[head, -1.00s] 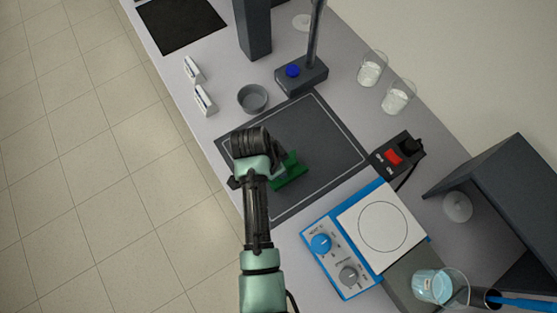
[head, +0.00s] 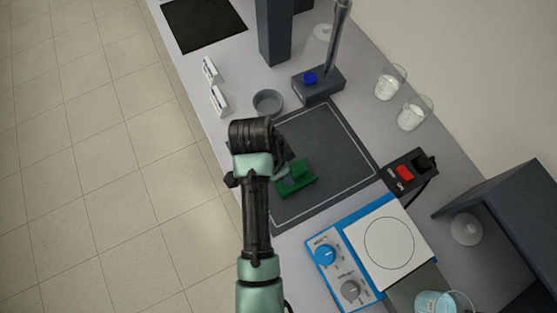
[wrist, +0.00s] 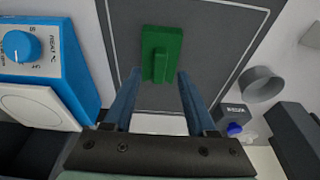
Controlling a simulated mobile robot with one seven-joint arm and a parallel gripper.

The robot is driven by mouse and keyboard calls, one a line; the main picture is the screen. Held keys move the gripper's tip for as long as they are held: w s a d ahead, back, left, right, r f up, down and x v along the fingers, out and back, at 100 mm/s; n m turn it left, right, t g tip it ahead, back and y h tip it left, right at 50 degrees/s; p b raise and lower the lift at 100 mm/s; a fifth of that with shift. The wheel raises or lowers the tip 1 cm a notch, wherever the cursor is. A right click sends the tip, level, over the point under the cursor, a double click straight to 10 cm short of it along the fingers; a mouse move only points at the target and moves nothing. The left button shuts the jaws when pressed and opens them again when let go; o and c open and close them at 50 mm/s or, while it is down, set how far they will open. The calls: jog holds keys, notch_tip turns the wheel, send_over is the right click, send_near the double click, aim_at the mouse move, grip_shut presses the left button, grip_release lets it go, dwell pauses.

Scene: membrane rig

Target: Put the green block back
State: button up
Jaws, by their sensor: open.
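The green block (head: 298,181) lies on the dark mat (head: 340,150) with a pale outline, near the mat's front left part. It has a flat base with a raised rib, and my arm hides part of its left side in the head view. In the wrist view the green block (wrist: 161,52) lies ahead of my gripper (wrist: 154,80). The two blue-grey fingers are apart, with nothing held between them. The rib's near end lies close to the gap between the fingertips. I cannot tell whether the fingers touch it.
A blue hotplate stirrer (head: 370,250) stands right of the mat, with a black box with a red switch (head: 408,174) behind it. A grey dish (head: 268,102), a stand base (head: 318,84) and glass beakers (head: 412,112) stand beyond the mat. Most of the mat is clear.

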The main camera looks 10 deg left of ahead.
jog(key=w+r+n+t+y, duration=0.15)
jog(key=w+r+t, duration=0.3)
jog(key=r, duration=0.75)
jog(key=w+r+n+t, duration=0.2)
jog(key=w+r+t, duration=0.25)
jog(key=r, duration=0.75)
jog(key=w+r+n+t+y, duration=0.15)
jog(key=w+r+t, duration=0.35)
jog(key=r, duration=0.7)
jog(key=s+d+r+n+t, duration=0.1)
jog(key=s+r+t, duration=0.3)
jog(key=r, duration=0.6)
jog(key=s+d+r+n+t, duration=0.1)
jog(key=s+r+n+t, duration=0.2)
jog(key=r, duration=0.8)
jog(key=s+d+r+n+t+h, duration=0.1)
jog(key=s+r+t, duration=0.3)
jog(key=r, duration=0.6)
jog(key=s, duration=0.2)
jog(key=shift+s+r+n+t, duration=0.2)
jog(key=shift+s+n+t, duration=0.1)
jog(key=shift+n+t, duration=0.1)
